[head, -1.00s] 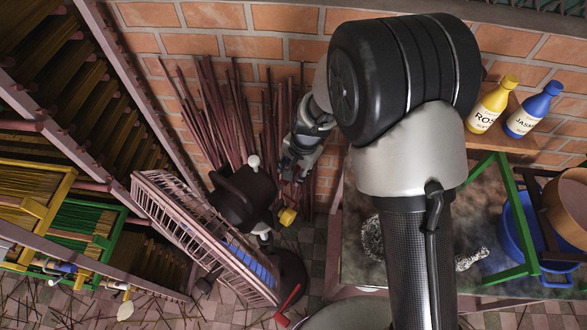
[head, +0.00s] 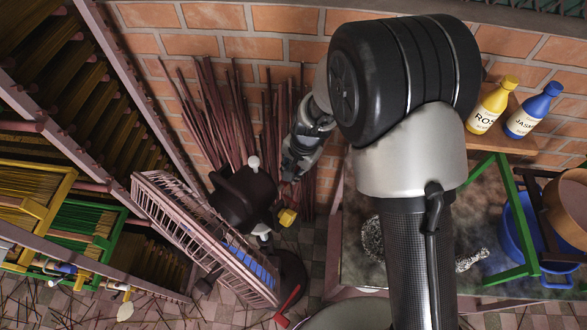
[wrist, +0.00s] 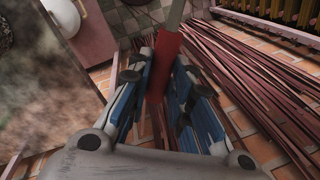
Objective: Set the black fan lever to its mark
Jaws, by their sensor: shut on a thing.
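A dark fan-like housing (head: 243,198) stands behind a slatted rack in the head view. A white-knobbed lever (head: 253,162) is at its top, a yellow knob (head: 287,217) at its right, and a red lever (head: 287,305) near its base. I cannot make out a black lever or its mark for certain. My gripper (head: 290,172) is just right of the housing, close to the wall. In the wrist view, my gripper (wrist: 160,85) has its fingers on both sides of a red grip (wrist: 162,65) with a grey-green shaft; its far end is out of frame.
Thin dark-red sticks (head: 225,115) lean on the brick wall behind my gripper. A slatted pink rack (head: 190,230) stands at the left. A table (head: 350,240) with ash-like residue is at the right, with yellow (head: 490,105) and blue (head: 532,110) bottles on a shelf above.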

